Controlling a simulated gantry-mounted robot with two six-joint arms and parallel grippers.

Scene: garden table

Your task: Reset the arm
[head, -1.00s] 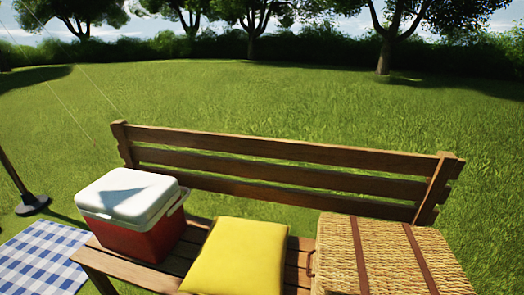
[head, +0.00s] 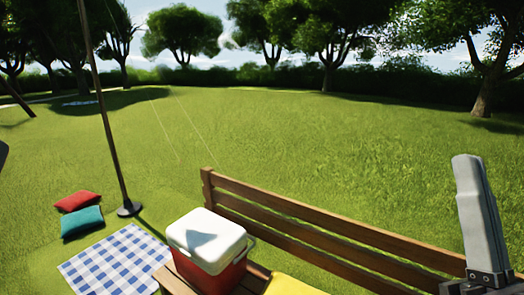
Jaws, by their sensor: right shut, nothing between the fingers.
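My right gripper (head: 468,165) stands at the right edge, its grey fingers pointing up in front of the wooden bench. Its fingers are together, with nothing held between them. It is apart from the cooler and the yellow cushion. My left gripper does not show; only a small dark shape (head: 2,152), which I cannot identify, is cut off at the left edge.
A red cooler with a white lid (head: 207,237) sits on the wooden bench (head: 310,228). A yellow cushion (head: 288,286) is beside it, cut off below. A checkered blanket (head: 112,262), red (head: 77,201) and teal (head: 82,222) cushions and a pole (head: 105,115) are left.

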